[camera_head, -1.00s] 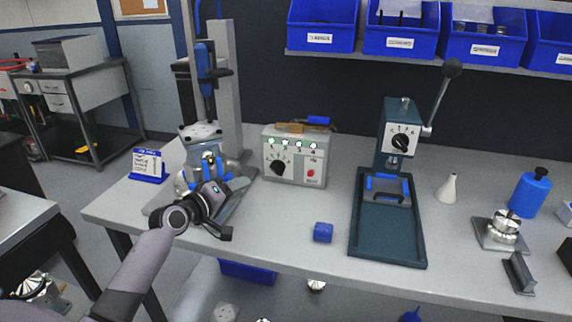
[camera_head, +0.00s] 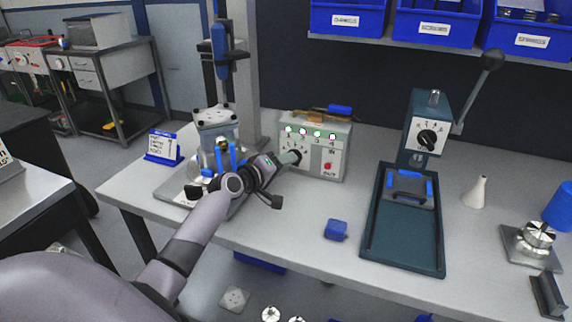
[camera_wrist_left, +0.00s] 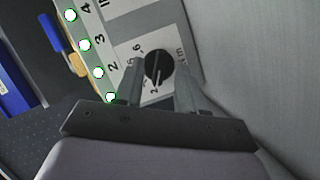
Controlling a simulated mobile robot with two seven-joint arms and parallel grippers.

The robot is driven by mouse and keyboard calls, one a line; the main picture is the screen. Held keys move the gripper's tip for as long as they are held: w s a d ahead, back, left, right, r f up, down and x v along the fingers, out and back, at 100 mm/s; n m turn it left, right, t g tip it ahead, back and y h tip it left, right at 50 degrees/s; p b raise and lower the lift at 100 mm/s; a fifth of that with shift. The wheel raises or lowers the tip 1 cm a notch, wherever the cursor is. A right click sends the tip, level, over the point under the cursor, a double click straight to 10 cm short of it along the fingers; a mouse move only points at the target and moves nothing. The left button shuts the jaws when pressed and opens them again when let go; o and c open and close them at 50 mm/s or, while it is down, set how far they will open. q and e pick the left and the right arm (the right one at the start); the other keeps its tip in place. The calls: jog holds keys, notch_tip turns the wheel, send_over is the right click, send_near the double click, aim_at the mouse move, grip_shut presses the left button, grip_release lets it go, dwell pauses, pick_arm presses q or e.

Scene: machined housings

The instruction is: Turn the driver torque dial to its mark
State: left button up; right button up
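The driver control box (camera_head: 313,163) is a pale box on the bench with several green lights and a red button. Its black torque dial (camera_head: 294,156) is mostly hidden behind my left gripper (camera_head: 290,159) in the head view. In the left wrist view the round black dial (camera_wrist_left: 158,67) shows with numbers around it and a light pointer line. The fingers of my left gripper (camera_wrist_left: 157,75) are apart, one on each side of the dial; whether they touch it is not clear. My right gripper is not in view.
A driver stand (camera_head: 218,125) with a blue driver (camera_head: 221,48) is left of the box. A press (camera_head: 428,135) with its own dial stands to the right. A blue block (camera_head: 335,230) lies in front. Blue bins (camera_head: 435,25) hang above.

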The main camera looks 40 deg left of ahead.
pick_arm(q)
jog(key=shift+w+f, duration=0.1)
jog(key=shift+w, duration=0.35)
grip_shut()
